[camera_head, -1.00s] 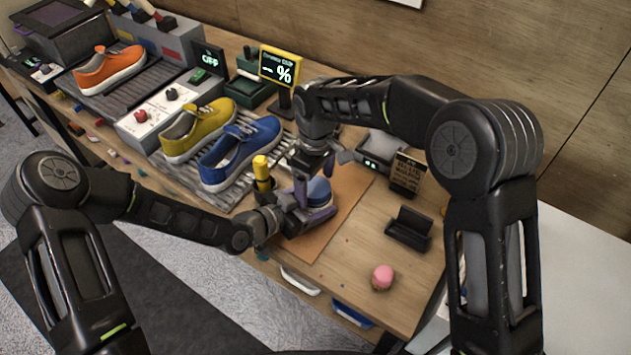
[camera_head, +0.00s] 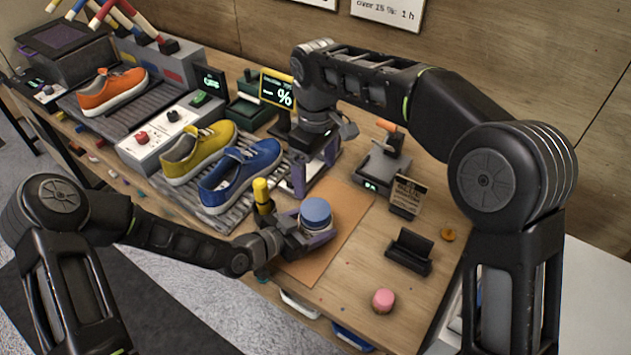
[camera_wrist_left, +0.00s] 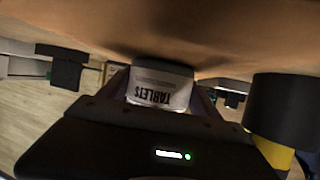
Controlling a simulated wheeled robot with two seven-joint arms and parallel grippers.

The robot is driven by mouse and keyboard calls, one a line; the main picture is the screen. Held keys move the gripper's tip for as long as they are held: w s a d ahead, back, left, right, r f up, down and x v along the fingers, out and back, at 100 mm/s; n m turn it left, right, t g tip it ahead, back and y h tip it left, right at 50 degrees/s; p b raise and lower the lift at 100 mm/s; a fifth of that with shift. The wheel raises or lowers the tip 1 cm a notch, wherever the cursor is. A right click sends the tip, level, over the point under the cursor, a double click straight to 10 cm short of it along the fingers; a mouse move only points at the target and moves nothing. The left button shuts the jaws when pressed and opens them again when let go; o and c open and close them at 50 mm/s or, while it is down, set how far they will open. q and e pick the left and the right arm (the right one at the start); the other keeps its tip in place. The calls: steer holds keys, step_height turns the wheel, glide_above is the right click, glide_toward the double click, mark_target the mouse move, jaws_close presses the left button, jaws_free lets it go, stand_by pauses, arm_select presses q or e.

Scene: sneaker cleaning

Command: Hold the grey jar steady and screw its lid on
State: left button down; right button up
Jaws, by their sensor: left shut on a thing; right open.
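The grey jar (camera_head: 316,228) stands upright on the brown mat with its blue lid (camera_head: 316,209) resting on top. I cannot tell how tightly the lid sits. My left gripper (camera_head: 308,238) is shut around the jar low on its body. In the left wrist view the jar (camera_wrist_left: 160,88) shows between the fingers with an upside-down "TABLETS" label; its lid is not visible there. My right gripper (camera_head: 315,168) is open and empty, fingers pointing down, above and behind the jar, apart from the lid.
The brown mat (camera_head: 335,245) lies on the wooden table. Blue (camera_head: 240,175) and yellow (camera_head: 200,152) sneakers sit on a rack behind left. A black holder (camera_head: 408,252) and a pink round thing (camera_head: 383,300) are to the right.

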mark_target(303, 229)
arm_select(q)
steer(key=shift+c, duration=0.2)
jaws_free()
stand_by(0.3)
steer(key=shift+s+a+r, duration=0.2)
steer(key=shift+s+a, duration=0.2)
steer(key=shift+a, duration=0.1)
steer(key=b+v, duration=0.1)
steer(key=v, duration=0.5)
steer(key=shift+s+r, duration=0.2)
steer(key=shift+a, duration=0.1)
